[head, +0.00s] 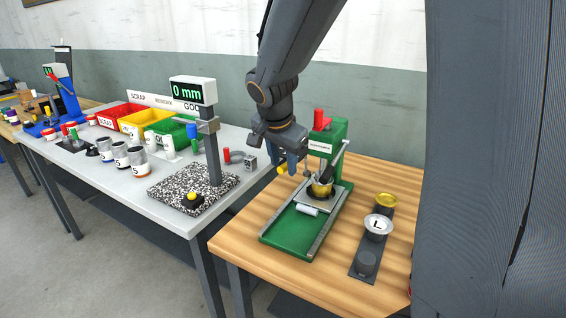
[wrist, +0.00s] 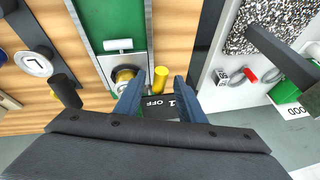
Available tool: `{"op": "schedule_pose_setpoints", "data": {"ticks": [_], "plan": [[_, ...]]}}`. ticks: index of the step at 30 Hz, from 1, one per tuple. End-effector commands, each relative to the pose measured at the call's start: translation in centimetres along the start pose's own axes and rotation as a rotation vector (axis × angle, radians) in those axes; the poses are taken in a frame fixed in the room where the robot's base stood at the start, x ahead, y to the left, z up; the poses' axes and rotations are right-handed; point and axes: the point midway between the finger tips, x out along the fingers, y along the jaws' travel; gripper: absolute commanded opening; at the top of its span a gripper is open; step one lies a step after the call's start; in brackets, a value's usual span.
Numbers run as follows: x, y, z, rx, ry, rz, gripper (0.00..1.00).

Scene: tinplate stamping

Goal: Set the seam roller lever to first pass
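The green seaming machine (head: 285,228) stands on the wooden table, with a gold tin (head: 320,189) at its middle. The seam roller lever's yellow knob (head: 283,169) sticks out on the machine's left side; it also shows in the wrist view (wrist: 160,78). Beside it is a black plate (wrist: 158,104) marked "1" and "OFF", partly covered by my gripper. My gripper (head: 290,161) is at the lever; its blue fingers (wrist: 158,82) are spread, with the knob between or just beyond their tips and gaps on both sides. Which mark the lever stands at I cannot tell.
A second, black-handled lever (wrist: 65,90) and a red knob (head: 319,119) belong to the machine. A dark strip with lids (head: 378,226) lies to its right. The grey table with the gauge stand (head: 213,150) is close on the left.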

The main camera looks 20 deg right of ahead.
Motion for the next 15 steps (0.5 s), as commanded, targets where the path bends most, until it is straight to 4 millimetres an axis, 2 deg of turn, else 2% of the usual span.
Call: {"op": "schedule_pose_setpoints", "data": {"ticks": [8,11,15], "plan": [[-0.2,-0.1,0.0,-0.001,0.000,-0.001,0.36],[-1.0,-0.1,0.0,-0.001,0.001,-0.003,0.36],[-3.1,-0.2,0.0,-0.001,0.002,-0.005,0.36]]}}
